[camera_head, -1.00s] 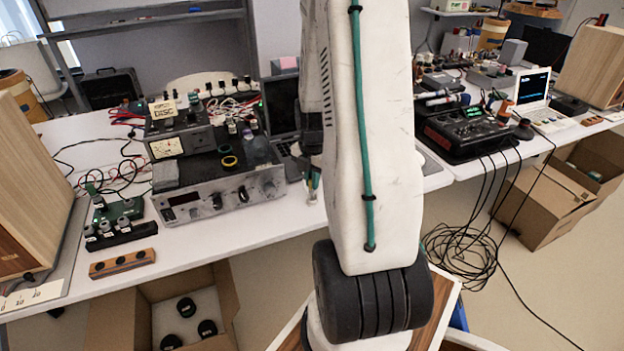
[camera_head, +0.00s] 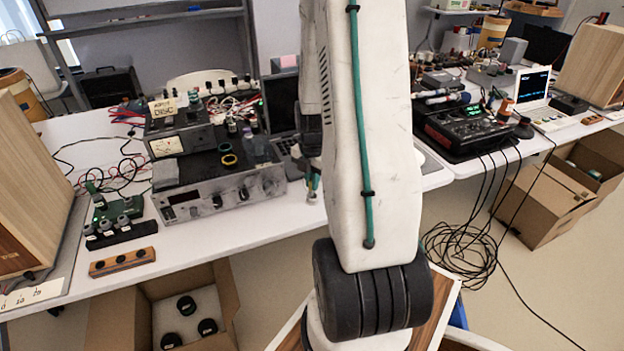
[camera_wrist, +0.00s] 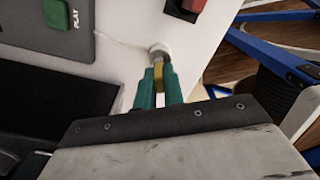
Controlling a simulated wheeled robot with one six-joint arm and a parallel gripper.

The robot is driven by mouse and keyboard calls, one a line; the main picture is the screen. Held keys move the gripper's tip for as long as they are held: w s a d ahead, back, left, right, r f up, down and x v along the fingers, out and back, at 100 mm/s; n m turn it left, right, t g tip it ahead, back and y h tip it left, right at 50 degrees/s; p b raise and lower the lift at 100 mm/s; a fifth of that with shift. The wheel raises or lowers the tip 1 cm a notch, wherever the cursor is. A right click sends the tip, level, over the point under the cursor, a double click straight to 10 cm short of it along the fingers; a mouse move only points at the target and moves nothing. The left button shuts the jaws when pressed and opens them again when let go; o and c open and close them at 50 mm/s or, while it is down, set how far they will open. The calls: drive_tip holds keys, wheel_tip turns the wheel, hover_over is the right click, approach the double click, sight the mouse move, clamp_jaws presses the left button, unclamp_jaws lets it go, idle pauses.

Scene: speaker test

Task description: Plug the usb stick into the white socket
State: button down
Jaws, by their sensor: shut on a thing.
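In the wrist view, my gripper (camera_wrist: 159,88) has teal fingers closed on the usb stick (camera_wrist: 158,74), a small yellowish piece between the fingertips. A small white round fitting (camera_wrist: 157,48), which looks like the white socket, is straight beyond the stick on the white table. The stick's far end meets or overlaps it in the view; I cannot tell whether it is inserted. In the head view, my gripper (camera_head: 313,186) is low at the table's front edge, right of the metal amplifier, mostly hidden by my arm. Stick and socket cannot be made out there.
A grey panel with a green PLAY key (camera_wrist: 57,14) and a dark slab (camera_wrist: 50,105) lie left of my gripper. A red and black block (camera_wrist: 187,8) is beyond it. The amplifier (camera_head: 222,190) and a laptop (camera_head: 282,118) stand close by in the head view.

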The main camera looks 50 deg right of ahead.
drive_tip(key=shift+f, duration=0.85)
idle(0.4)
drive_tip(key=c, duration=1)
unclamp_jaws()
drive_tip(key=shift+r, duration=2.5)
